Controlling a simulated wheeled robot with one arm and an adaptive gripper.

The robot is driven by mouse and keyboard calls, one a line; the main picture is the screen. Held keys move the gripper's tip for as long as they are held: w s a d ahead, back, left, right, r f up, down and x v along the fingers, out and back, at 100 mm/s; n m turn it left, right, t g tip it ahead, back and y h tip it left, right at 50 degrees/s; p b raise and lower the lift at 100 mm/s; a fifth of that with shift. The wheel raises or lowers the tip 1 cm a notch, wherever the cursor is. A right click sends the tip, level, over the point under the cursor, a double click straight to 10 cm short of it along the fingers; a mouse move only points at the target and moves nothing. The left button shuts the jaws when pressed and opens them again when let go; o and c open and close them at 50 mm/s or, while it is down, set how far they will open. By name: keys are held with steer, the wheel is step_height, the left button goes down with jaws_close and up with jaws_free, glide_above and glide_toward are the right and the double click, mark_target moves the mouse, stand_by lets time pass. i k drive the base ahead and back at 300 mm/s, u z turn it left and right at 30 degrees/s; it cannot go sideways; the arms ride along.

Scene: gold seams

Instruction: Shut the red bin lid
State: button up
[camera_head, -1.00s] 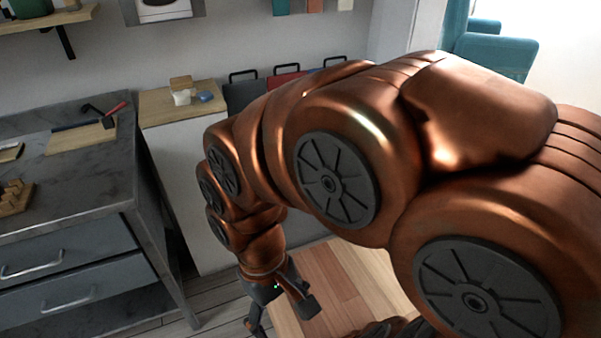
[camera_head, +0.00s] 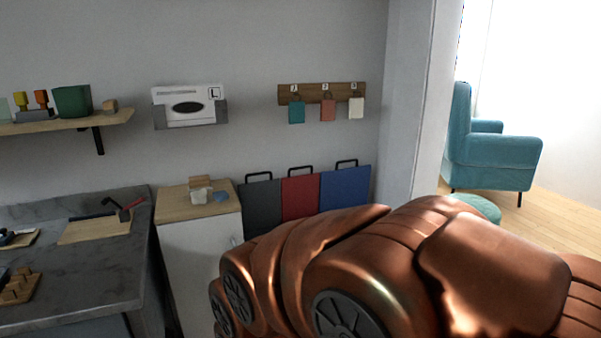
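The red bin lid (camera_head: 300,197) is a flat red panel with a black bar handle at its top. It stands raised against the wall, between a dark grey lid (camera_head: 260,207) and a blue lid (camera_head: 345,188), which are raised too. The bin bodies below are hidden behind my copper-coloured arm, which fills the lower right. My gripper is out of view, below the frame edge or behind the arm.
A white cabinet (camera_head: 195,262) with a wooden top stands left of the lids, with small blocks on it. A grey workbench (camera_head: 85,262) with tools is at the left. A hook rail (camera_head: 320,92) hangs above. A teal armchair (camera_head: 490,145) stands at the right.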

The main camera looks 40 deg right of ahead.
mark_target(299, 193)
steer(key=k, duration=0.65)
steer(key=z, duration=0.45)
steer(key=i, duration=1.35)
steer(key=u, duration=0.45)
